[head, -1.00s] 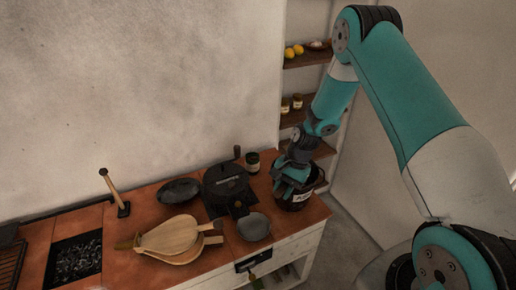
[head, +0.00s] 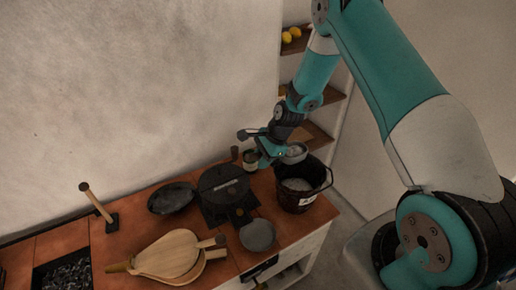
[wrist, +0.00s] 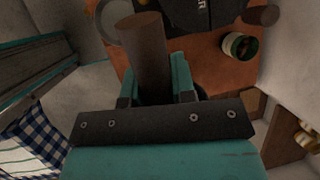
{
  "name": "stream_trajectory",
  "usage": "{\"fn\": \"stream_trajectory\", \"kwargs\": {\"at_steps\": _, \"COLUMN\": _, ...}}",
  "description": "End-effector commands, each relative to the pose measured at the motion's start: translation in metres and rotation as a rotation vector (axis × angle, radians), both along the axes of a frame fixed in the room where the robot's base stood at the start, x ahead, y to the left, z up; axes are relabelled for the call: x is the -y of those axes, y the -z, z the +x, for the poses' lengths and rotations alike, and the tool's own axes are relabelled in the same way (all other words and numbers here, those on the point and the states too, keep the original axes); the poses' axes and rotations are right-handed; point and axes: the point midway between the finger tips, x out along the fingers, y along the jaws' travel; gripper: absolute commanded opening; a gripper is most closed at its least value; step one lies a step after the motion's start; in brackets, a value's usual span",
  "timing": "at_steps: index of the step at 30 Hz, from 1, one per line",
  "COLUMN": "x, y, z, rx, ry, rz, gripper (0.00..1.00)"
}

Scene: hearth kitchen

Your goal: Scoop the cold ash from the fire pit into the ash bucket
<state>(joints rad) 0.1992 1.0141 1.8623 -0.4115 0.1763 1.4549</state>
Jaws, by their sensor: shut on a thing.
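My gripper (head: 268,150) is shut on the scoop, whose brown handle (wrist: 145,50) shows between the jaws in the wrist view. The scoop's grey pan (head: 293,153) shows in the head view, held in the air above and beside the back rim of the ash bucket. I cannot tell surely whether ash is in the pan. The black ash bucket (head: 301,202) stands upright at the counter's right end, with pale grey ash inside. The fire pit (head: 64,274) is a dark recess with grey-black ash or coals at the lower left, cut off by the frame.
A jar (head: 250,160) is by the wall. Shelves (head: 315,92) are behind the arm.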

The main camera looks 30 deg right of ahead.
Motion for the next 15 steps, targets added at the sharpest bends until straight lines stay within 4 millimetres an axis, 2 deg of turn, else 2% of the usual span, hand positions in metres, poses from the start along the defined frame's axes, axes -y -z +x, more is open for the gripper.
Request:
{"fn": "stream_trajectory", "kwargs": {"at_steps": 5, "x": 0.005, "y": 0.006, "z": -0.003, "rx": 0.028, "ry": 0.007, "rz": 0.001, "gripper": 0.00}}
{"fn": "stream_trajectory", "kwargs": {"at_steps": 15, "x": 0.015, "y": 0.025, "z": -0.011, "rx": 0.206, "ry": 0.022, "rz": 0.002, "gripper": 0.00}}
